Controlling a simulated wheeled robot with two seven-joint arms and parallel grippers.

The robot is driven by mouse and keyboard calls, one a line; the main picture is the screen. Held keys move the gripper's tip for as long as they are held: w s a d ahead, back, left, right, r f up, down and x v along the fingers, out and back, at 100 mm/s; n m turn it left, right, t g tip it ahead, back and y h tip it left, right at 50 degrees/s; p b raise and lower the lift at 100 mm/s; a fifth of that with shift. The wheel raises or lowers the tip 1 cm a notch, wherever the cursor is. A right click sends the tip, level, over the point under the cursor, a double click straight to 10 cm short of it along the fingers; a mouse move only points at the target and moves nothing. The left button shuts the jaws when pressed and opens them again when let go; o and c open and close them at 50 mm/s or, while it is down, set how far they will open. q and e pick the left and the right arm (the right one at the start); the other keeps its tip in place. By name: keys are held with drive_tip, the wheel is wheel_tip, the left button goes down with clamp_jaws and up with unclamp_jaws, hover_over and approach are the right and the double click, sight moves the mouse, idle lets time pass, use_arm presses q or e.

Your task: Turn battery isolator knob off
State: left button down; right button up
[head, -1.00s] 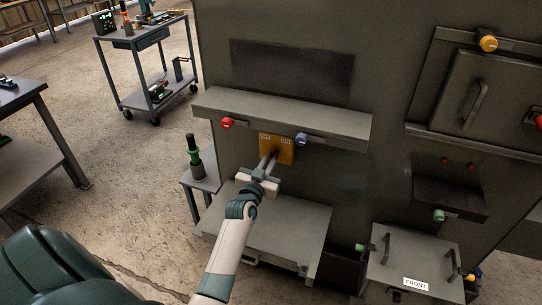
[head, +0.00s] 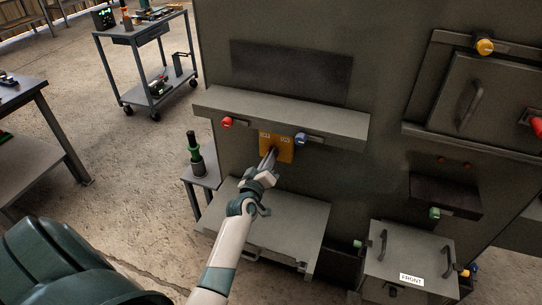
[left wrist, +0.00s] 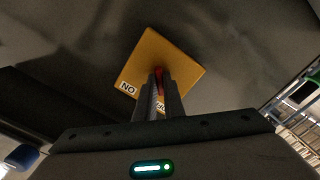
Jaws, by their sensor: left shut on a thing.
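The battery isolator is an orange-yellow plate (head: 285,146) on the grey enclosure wall, under a shelf-like ledge. In the left wrist view the plate (left wrist: 178,60) looks turned, with a label reading "NO" upside down in part and a second label mostly hidden. A red knob (left wrist: 159,73) shows between my left fingers at the plate's middle. My left gripper (head: 271,155) reaches the plate from below and is shut on the knob; its fingers (left wrist: 158,88) hide most of it. My right gripper is not in view.
The ledge (head: 280,115) juts out just above the plate, with a red knob (head: 227,122) and a blue knob (head: 301,139) under it. A grey bench-like box (head: 290,225) lies below. A "FRONT" box (head: 425,255) stands at right.

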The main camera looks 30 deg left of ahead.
use_arm(q)
drive_tip(key=shift+n, duration=0.4)
drive_tip(key=c, duration=2)
unclamp_jaws()
drive_tip(key=shift+o, duration=0.7)
drive_tip(key=shift+s, duration=0.1)
drive_tip(key=b+v, duration=0.3)
drive_tip(key=v, duration=1.4)
drive_tip(key=shift+d, duration=0.15)
